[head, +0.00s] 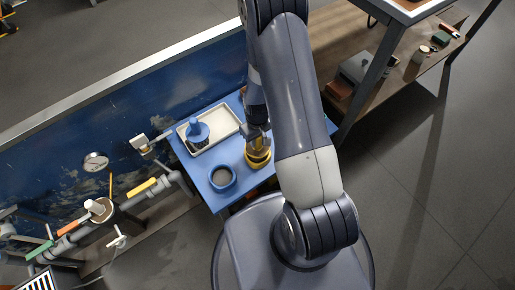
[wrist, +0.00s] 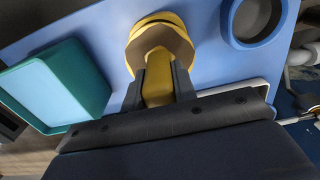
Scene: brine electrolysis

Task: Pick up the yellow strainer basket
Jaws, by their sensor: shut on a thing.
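The yellow strainer basket (head: 258,160) is at the right part of the blue table, partly hidden behind my arm in the head view. It also shows in the wrist view (wrist: 157,28), with a round yellow rim, a brownish flat part and a yellow grip running between my fingers. My gripper (wrist: 159,80) is shut on that yellow grip. In the head view my gripper (head: 257,132) is above the basket. I cannot tell whether the basket touches the table.
A blue ring-shaped holder (head: 222,178) stands left of the basket. A white tray (head: 228,122) with a blue-topped item (head: 196,132) lies behind it. A teal box (wrist: 55,85) shows in the wrist view.

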